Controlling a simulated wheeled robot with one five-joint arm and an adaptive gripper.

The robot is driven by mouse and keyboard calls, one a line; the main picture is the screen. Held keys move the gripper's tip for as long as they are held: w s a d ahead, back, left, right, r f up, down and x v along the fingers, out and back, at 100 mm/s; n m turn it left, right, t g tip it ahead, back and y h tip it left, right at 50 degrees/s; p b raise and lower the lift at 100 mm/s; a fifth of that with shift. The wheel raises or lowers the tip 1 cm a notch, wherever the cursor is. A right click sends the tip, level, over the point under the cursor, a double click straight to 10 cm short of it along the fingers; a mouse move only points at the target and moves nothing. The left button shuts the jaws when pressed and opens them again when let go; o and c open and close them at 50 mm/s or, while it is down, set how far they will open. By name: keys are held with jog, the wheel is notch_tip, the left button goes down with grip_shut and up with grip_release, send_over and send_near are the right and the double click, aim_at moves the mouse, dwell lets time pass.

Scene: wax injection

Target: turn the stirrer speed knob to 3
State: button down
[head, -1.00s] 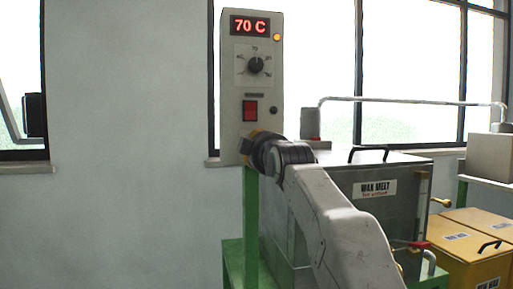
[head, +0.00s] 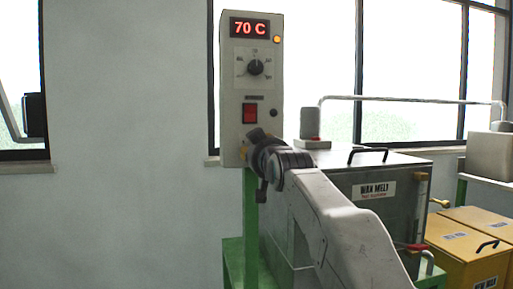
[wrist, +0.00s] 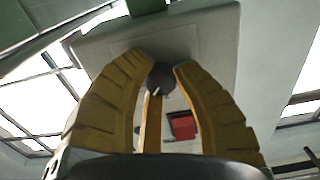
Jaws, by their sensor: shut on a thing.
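The grey control box (head: 233,108) is on the wall side, with a red 70 C display (head: 249,28) at its top. My gripper (wrist: 162,66) is at the box's lower part, its two yellow fingers shut on a dark round knob (wrist: 160,80). A pale pointer mark shows on this knob; I cannot read its scale. In the head view my gripper (head: 249,143) hides the knob. A separate black dial knob (head: 255,67) with a scale sits higher on the box, clear of my gripper.
A red rocker switch (head: 250,112) lies just above my gripper; it also shows between the fingers in the wrist view (wrist: 183,125). The WAX MELT tank (head: 345,190) stands close to the right of my arm. Yellow boxes (head: 465,262) stand further right.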

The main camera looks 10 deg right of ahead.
jog(key=shift+w+f+m+p, duration=0.1)
jog(key=shift+f+m+p, duration=0.1)
jog(key=shift+m, duration=0.7)
jog(key=shift+f+m+p, duration=0.1)
jog(key=shift+f+m, duration=0.05)
jog(key=shift+m, duration=0.75)
jog(key=c, duration=1.2)
grip_release()
jog(key=shift+o, duration=1.3)
jog(key=shift+r, duration=0.15)
jog(key=shift+r, duration=0.1)
jog(key=s, duration=1.2)
